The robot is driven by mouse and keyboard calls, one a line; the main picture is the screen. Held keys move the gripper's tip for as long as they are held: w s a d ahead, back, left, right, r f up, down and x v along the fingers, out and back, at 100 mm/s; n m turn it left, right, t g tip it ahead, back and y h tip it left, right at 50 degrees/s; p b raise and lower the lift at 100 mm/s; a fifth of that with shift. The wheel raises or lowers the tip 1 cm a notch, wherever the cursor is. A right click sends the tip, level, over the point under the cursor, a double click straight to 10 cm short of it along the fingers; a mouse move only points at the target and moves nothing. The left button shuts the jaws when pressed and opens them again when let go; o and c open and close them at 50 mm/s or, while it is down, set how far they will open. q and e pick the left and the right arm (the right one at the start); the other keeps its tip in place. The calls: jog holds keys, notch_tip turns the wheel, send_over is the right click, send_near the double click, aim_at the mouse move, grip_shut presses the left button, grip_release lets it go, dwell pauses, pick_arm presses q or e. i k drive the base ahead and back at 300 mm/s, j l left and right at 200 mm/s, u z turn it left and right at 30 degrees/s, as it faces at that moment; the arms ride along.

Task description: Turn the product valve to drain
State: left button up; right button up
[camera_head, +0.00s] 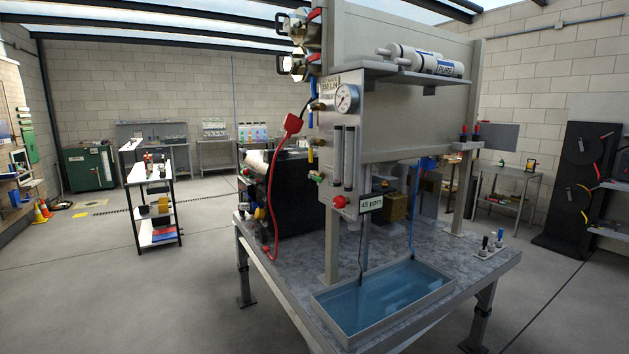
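The membrane rig stands on a bench, with a control panel (342,130) on its near corner. Several small fittings or valves sit at the panel's left edge: a brass one (317,106), one with a yellow part (310,158) and one with green (317,178). A blue fitting (427,163) is behind, above a blue tube. I cannot tell which is the product valve or how its handle is set. Neither gripper is in view.
A water-filled tray (438,283) sits on the front of the bench (478,262). A pressure gauge (347,98) and white membrane tubes (430,61) are above. A red cable (272,205) hangs at the left. The floor (130,285) left of the bench is clear.

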aim_at(317, 179)
jog(key=i+j, duration=0.15)
jog(key=j, duration=0.2)
jog(key=i+j+z, duration=0.1)
jog(key=j, duration=0.25)
jog(key=i+j, duration=0.2)
jog(key=j, duration=0.2)
jog(key=i+j+z, duration=0.1)
jog(key=j, duration=0.25)
jog(key=i+j, duration=0.2)
jog(key=j, duration=0.2)
jog(key=i+j+z, duration=0.1)
jog(key=j, duration=0.3)
jog(key=i+j, duration=0.15)
jog(key=j, duration=0.25)
jog(key=i+j+z, duration=0.1)
jog(key=j, duration=0.25)
